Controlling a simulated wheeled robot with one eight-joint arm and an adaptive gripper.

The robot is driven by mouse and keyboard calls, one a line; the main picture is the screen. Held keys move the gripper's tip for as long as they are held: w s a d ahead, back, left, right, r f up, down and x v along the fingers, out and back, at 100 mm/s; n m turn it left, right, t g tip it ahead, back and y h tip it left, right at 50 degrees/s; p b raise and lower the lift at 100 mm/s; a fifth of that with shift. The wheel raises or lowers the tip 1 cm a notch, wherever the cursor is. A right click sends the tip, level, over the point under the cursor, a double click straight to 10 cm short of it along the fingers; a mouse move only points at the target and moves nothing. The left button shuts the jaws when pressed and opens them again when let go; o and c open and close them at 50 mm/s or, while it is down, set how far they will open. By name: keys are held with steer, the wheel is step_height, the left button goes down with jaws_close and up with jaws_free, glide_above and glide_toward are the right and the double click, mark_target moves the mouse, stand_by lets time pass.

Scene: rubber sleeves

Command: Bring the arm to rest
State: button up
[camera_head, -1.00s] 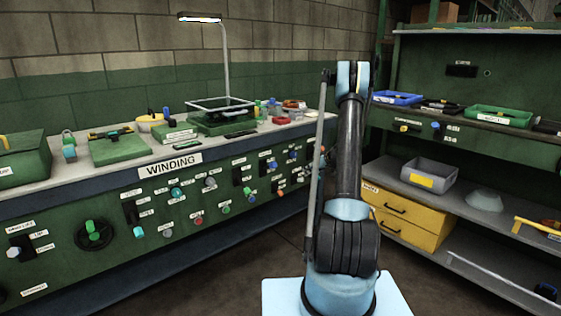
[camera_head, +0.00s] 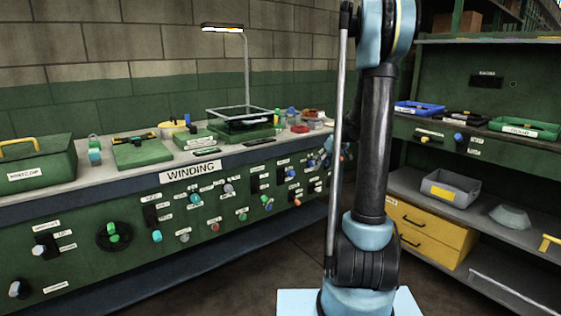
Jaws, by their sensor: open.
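My arm (camera_head: 376,150) stands upright right of the picture's middle, on a light blue base plate. Its upper joint (camera_head: 389,30) reaches the top edge of the picture. A thin grey rod runs up along its left side. A small bluish and dark shape (camera_head: 346,152) shows partly behind the arm; I cannot tell what it is. My gripper cannot be made out in this view.
The green bench (camera_head: 75,232) labelled WINDING, with knobs, boxes and a lamp (camera_head: 223,28), runs along the left. A green shelf unit (camera_head: 537,150) with trays, a grey bin (camera_head: 449,189) and yellow drawers (camera_head: 430,232) stands at right. Dark floor lies between.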

steer(key=s+a+r+m+g+h, duration=0.1)
steer(key=s+r, duration=0.1)
steer(key=s, duration=1)
steer(key=s+a+r+m+g+h, duration=0.1)
steer(key=s+a+r, duration=0.1)
steer(key=s, duration=0.9)
steer(key=s+d+f+m+h, duration=0.1)
steer(key=s+f, duration=0.3)
steer(key=s, duration=0.6)
steer(key=s+d+f+h, duration=0.1)
steer(key=s+f, duration=0.3)
steer(key=s, duration=0.7)
steer(key=shift+s+d+m+g, duration=0.2)
steer(key=shift+d+m+g, duration=0.15)
steer(key=shift+m+g, duration=0.05)
steer(key=shift+f, duration=0.1)
steer(key=shift+c, duration=1)
